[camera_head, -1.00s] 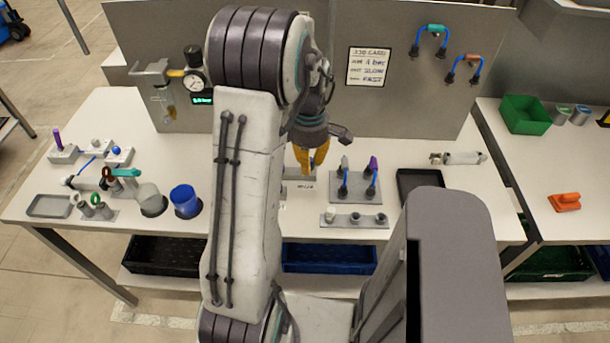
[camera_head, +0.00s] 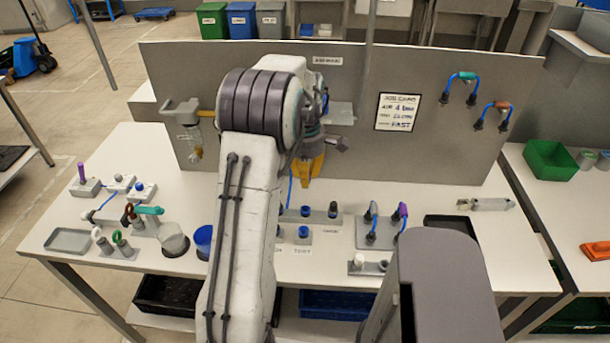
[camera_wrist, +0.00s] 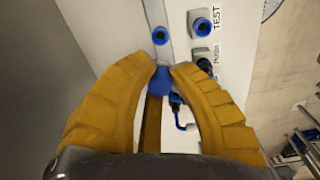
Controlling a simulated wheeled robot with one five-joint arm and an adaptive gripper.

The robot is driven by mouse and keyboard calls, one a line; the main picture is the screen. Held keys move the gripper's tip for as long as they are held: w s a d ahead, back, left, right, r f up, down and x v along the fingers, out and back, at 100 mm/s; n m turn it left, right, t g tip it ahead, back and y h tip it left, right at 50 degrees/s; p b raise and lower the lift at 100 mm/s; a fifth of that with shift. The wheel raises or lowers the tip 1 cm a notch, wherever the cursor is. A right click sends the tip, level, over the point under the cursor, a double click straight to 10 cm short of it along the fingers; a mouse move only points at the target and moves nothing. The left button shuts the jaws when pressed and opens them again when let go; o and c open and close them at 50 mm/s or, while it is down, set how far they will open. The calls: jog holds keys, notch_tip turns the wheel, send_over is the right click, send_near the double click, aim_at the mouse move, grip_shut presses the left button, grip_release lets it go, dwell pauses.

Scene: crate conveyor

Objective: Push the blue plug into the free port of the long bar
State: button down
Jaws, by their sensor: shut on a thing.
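My gripper (camera_head: 308,180) has yellow fingers and hangs over the back middle of the table. In the wrist view the fingers (camera_wrist: 165,75) are closed around a blue plug (camera_wrist: 161,82). A thin blue tube (camera_head: 290,190) shows beside the gripper in the head view. The long bar (camera_head: 320,217), grey with blue ports, lies below the gripper. One blue port (camera_wrist: 160,36) shows just beyond the plug in the wrist view. The plug appears apart from this port. The fingers and plug hide what is directly under them.
A block with a blue port (camera_head: 303,232) stands in front of the bar, by a TEST label. A grey block with cable ends (camera_head: 380,232) stands to the right. A blue cup (camera_head: 203,240) and several small fixtures are left. A grey panel (camera_head: 420,150) rises behind.

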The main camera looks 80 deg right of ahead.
jog(key=shift+f+b, duration=3.2)
jog(key=shift+f, duration=1)
jog(key=shift+f+b, duration=0.5)
jog(key=shift+f, duration=0.45)
jog(key=shift+c, duration=2.3)
grip_release()
jog(key=shift+r, duration=0.15)
jog(key=shift+r+p, duration=2.4)
jog(key=shift+r, duration=0.45)
